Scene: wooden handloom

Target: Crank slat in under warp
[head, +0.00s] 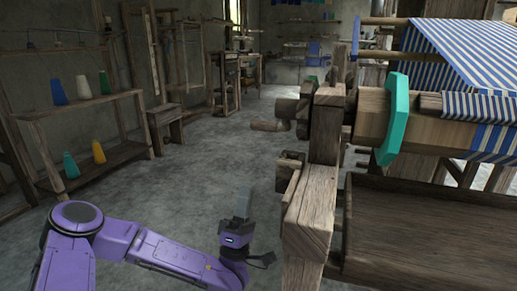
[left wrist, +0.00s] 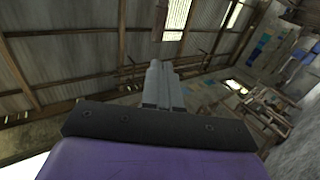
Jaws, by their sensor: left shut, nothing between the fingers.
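The loom's wooden crank (head: 268,124) sticks out to the left of the post, at the end of the cloth beam (head: 370,118). A wooden slat (head: 430,104) seems to lie along the top of the beam, at the edge of the striped cloth. The blue and white striped warp (head: 455,45) slopes down to the beam from the upper right. My left gripper (head: 246,190) is shut and empty, pointing up, below and left of the crank and apart from it. In the left wrist view its closed fingers (left wrist: 158,75) point toward the roof. My right gripper is out of view.
The loom's wooden post (head: 318,180) stands just right of my left gripper. A teal flange (head: 393,120) sits on the beam. A shelf (head: 90,100) with several thread cones stands at the left. The grey floor (head: 180,185) between shelf and loom is clear.

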